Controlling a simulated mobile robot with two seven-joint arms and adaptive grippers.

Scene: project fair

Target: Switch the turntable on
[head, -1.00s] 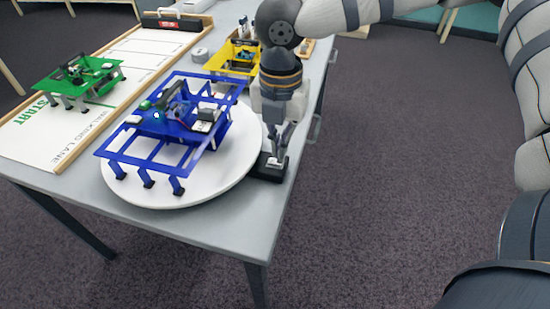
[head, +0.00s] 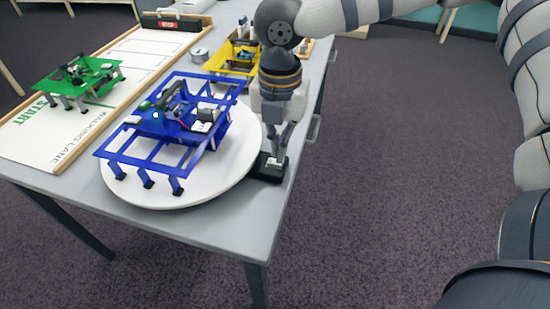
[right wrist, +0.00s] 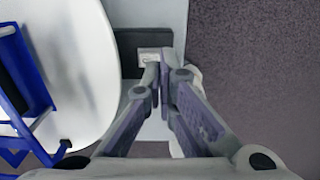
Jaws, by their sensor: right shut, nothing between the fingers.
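The turntable is a round white disc (head: 240,165) on the grey table, with a blue legged walker (head: 165,125) standing on it. Its black switch box (head: 266,172) sits at the disc's right edge, by the table's edge. It also shows in the right wrist view (right wrist: 130,50), with a light rocker (right wrist: 150,55) on top. My right gripper (head: 278,157) is shut and empty, pointing down at the rocker. In the right wrist view its fingertips (right wrist: 160,68) are at the rocker's right end; I cannot tell whether they touch. My left gripper is not in view.
A wooden-edged walking lane (head: 105,75) with a green walker (head: 80,78) lies to the left. A yellow walker (head: 232,60) and a small grey roll (head: 199,55) stand behind the turntable. Open carpet (head: 400,180) lies right of the table.

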